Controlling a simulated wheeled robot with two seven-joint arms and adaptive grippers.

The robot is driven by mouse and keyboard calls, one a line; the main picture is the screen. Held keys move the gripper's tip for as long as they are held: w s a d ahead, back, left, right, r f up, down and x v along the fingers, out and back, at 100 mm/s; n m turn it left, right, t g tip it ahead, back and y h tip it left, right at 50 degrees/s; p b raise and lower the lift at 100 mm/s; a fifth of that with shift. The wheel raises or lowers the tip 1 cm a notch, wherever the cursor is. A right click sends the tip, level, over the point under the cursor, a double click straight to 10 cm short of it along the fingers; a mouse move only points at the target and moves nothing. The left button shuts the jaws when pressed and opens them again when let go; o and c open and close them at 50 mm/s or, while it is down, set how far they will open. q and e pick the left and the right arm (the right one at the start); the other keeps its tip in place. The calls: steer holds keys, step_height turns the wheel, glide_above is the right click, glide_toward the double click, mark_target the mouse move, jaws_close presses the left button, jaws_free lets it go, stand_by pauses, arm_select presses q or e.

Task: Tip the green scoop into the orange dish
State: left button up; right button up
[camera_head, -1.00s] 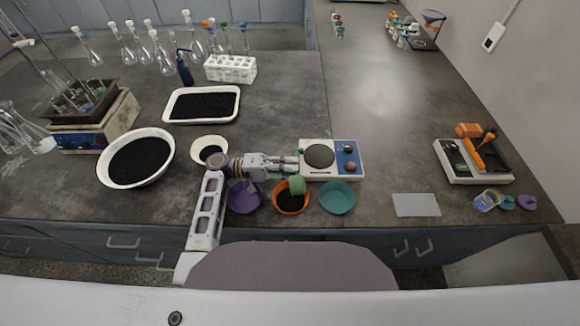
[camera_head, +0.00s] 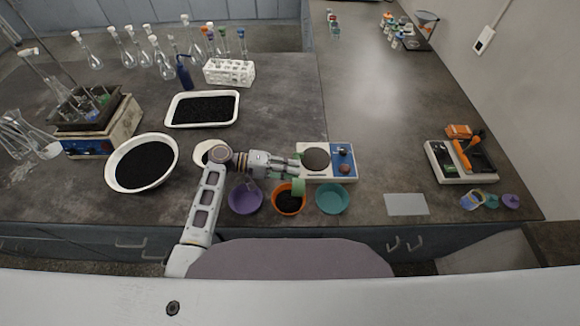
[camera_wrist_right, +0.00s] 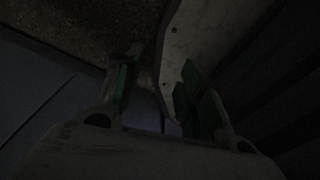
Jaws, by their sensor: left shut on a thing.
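My left gripper (camera_head: 291,165) is shut on the green scoop (camera_head: 298,187), whose cup hangs over the back right part of the orange dish (camera_head: 280,206). The scoop looks tipped; whether anything is left inside it is hidden. Black grains lie in the orange dish. My right gripper (camera_wrist_right: 158,95) shows in the dark right wrist view with its green-padded fingers apart and nothing visible between them.
A purple dish (camera_head: 245,199) and a teal dish (camera_head: 332,199) flank the orange one. A balance (camera_head: 316,175) stands just behind.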

arm_select(q)
steer(key=shift+r+y+p, duration=0.15)
steer(key=shift+y+p, duration=0.15)
steer(key=shift+p, duration=0.15)
arm_select(e)
steer(key=shift+r, duration=0.7)
steer(key=shift+a, duration=0.1)
arm_select(q)
steer(key=y+p, duration=0.1)
steer(key=p, duration=0.1)
steer(key=r+y+p, duration=0.1)
steer(key=p, duration=0.1)
steer(key=shift+d, duration=0.35)
steer(key=shift+d+r+y, duration=0.1)
steer(key=shift+d+y, duration=0.2)
steer(key=shift+y, duration=0.8)
arm_select(e)
step_height(320, 180, up, 4)
steer(key=shift+w+a+r, duration=0.1)
steer(key=shift+a, duration=0.05)
steer(key=shift+a, duration=0.3)
